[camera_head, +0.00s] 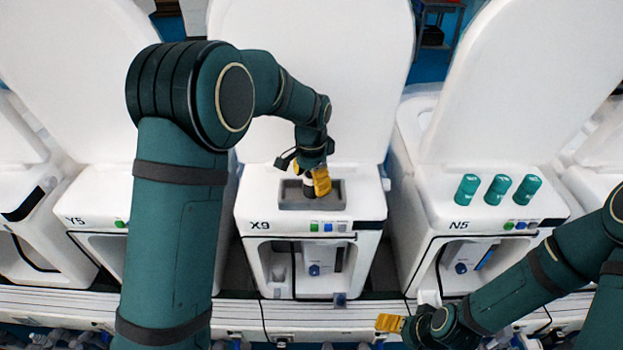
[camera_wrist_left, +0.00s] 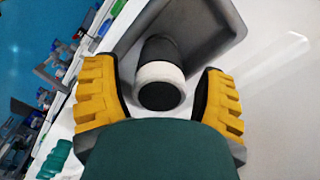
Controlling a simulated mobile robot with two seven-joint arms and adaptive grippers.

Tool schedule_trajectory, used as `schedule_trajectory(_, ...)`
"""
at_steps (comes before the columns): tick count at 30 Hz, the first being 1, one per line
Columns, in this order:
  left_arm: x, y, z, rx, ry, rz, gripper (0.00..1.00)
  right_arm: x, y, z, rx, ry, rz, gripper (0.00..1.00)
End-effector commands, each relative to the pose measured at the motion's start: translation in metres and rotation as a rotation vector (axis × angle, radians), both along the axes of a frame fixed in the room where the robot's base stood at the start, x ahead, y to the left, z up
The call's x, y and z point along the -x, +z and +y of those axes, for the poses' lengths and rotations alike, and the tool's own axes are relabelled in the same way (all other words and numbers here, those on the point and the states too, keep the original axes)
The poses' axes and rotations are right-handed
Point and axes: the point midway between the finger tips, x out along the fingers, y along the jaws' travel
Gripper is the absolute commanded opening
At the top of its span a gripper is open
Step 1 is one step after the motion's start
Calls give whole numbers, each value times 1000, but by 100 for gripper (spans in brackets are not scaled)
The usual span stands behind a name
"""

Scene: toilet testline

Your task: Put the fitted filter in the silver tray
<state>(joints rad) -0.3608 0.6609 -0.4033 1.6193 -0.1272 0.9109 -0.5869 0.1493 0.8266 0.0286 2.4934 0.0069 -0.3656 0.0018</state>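The filter (camera_wrist_left: 160,72), a short black cylinder with a white band, shows in the left wrist view between the yellow fingers of my left gripper (camera_wrist_left: 162,100). There is a gap on each side of it, so the fingers are open around it. In the head view the left gripper (camera_head: 308,182) is over machine X9, with the filter mostly hidden behind a finger. The grey silver tray (camera_head: 335,200) is set in the top of X9, and the filter is at it. My right gripper (camera_head: 398,323) is low at the right; its opening is unclear.
Several teal cylinders (camera_head: 497,189) stand on machine N5 (camera_head: 440,203) at the right. Machine Y5 (camera_head: 90,215) is at the left, partly behind my left arm. A large raised white lid (camera_head: 350,80) stands behind X9, close to the gripper.

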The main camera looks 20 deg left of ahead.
Motion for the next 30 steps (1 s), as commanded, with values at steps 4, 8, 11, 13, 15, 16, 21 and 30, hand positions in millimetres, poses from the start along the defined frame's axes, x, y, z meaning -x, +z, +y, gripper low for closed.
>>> schedule_trajectory(4,0,0,0,0,0,0,71,0,0,0,0,0,0,80)
schedule_trajectory(8,0,4,0,1,0,-1,71,0,3,0,0,0,0,80)
schedule_trajectory(11,-1,14,0,1,0,-3,71,0,2,0,0,0,0,80)
schedule_trajectory(13,-1,25,0,2,0,-4,71,0,3,0,0,0,0,80)
schedule_trajectory(15,0,39,0,2,0,-5,71,0,4,0,-1,0,0,80)
schedule_trajectory(16,-1,46,0,2,-1,-5,71,0,4,0,-1,0,0,80)
schedule_trajectory(21,0,81,0,2,-1,-4,71,0,6,0,-1,0,0,80)
schedule_trajectory(30,0,119,1,0,0,-1,71,0,9,0,-2,0,0,80)
